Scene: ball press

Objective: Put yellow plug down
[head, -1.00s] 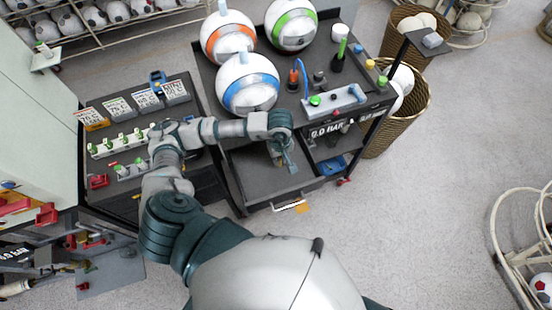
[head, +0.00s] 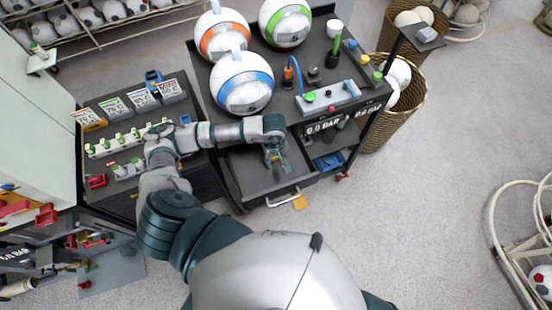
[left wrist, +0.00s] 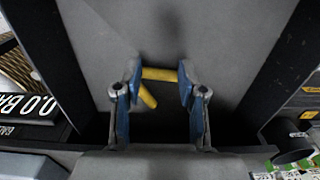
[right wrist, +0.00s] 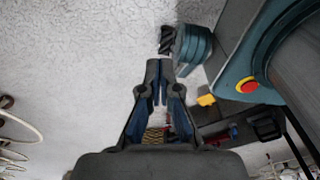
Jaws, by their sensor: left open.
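My left gripper (head: 276,157) is over the open lower drawer of the dark cart (head: 262,204), pointing down. In the left wrist view its blue-padded fingers (left wrist: 157,88) are apart. The yellow plug (left wrist: 160,74) shows as a yellow bar between the fingertips, with a second yellow piece (left wrist: 148,96) slanting below it; I cannot tell whether they are joined. The plug appears at the grey drawer floor (left wrist: 195,25), but contact is unclear. My right gripper (right wrist: 158,82) shows only in its own wrist view, fingertips together and empty, away from the cart.
Three striped balls, one blue-banded (head: 242,82), stand on the cart top. A grey block with buttons (head: 330,97) lies at its front edge. A side rack with labelled cards (head: 143,97) stands to the left. Wicker baskets (head: 408,120) stand at right. Floor in front is clear.

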